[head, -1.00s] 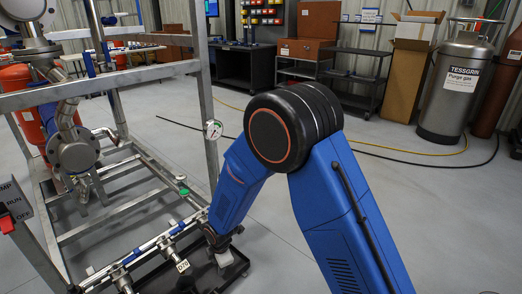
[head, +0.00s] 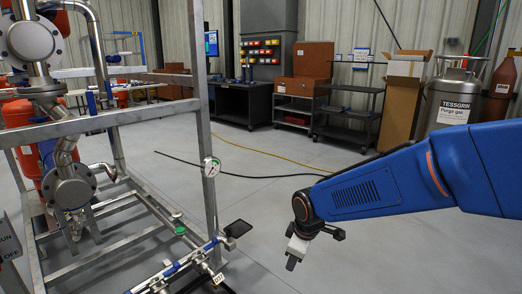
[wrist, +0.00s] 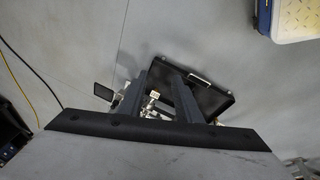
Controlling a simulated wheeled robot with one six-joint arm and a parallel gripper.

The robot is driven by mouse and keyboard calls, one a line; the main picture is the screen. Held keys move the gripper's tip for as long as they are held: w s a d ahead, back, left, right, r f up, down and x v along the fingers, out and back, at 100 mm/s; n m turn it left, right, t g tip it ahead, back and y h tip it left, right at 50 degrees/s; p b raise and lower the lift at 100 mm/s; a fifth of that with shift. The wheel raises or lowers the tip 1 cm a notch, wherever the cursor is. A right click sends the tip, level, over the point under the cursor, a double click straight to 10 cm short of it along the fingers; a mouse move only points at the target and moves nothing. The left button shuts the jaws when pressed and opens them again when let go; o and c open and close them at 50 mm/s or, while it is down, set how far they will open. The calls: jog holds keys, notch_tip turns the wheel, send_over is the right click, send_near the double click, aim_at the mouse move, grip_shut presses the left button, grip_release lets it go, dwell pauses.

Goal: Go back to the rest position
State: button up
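My gripper (head: 294,252) hangs from my blue arm to the right of the pipe skid (head: 205,130), pointing down over bare floor in the head view. In the wrist view my gripper (wrist: 158,90) shows two dark fingers spread apart, with nothing held between them. Small pipe fittings (wrist: 153,105) and a black tray (wrist: 205,100) show beyond and below the fingers. My gripper appears clear of the skid.
The skid carries a gauge (head: 211,167), a green-topped fitting (head: 180,230) and a tagged valve (head: 218,278). Behind stand dark carts (head: 350,115), a cardboard box (head: 402,100) and a gas cylinder (head: 450,100). A yellow hose and a black cable lie across the otherwise open grey floor.

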jog(key=s+d+r+m, duration=0.3)
jog(key=s+d+m, duration=0.1)
jog(key=s+d, duration=0.2)
jog(key=s+d+r+m+t, duration=0.1)
jog(key=s+d+r+m, duration=0.2)
jog(key=s+d, duration=0.3)
jog(key=s+d+r+m+h, duration=0.1)
jog(key=s+d+r+m, duration=0.2)
jog(key=s, duration=0.7)
jog(key=shift+s+d+r+m, duration=0.35)
jog(key=shift+d+m, duration=0.95)
jog(key=shift+d, duration=0.65)
